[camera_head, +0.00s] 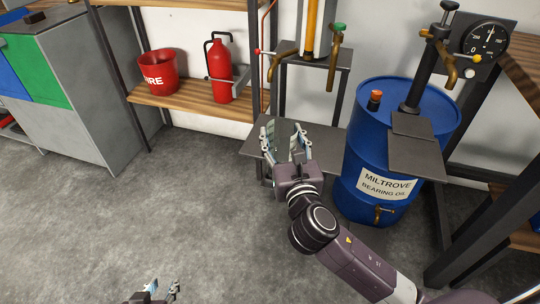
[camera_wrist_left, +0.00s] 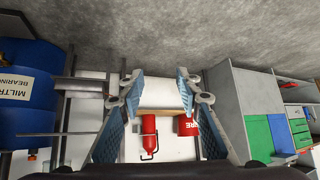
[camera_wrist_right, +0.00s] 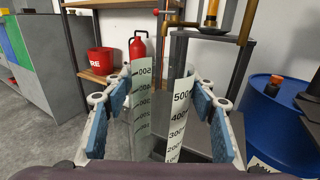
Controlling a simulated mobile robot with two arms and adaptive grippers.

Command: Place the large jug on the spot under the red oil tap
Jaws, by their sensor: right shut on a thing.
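My right gripper (camera_head: 287,130) is shut on a clear jug with a printed scale (camera_wrist_right: 145,110), held upright between its fingers. In the head view the jug (camera_head: 284,142) is over the grey shelf (camera_head: 256,147) below the taps; whether its base touches the shelf I cannot tell. The brass tap with the red knob (camera_head: 278,64) is above and slightly left of the jug. The brass tap with the green knob (camera_head: 334,58) is to its right. The spot itself is not clearly visible. My left gripper (camera_head: 154,292) is open and empty, low over the floor.
A blue oil barrel (camera_head: 404,125) stands right of the grey shelf, with a grey plate (camera_head: 415,150) and a gauge (camera_head: 487,40) above. The floor in front is clear.

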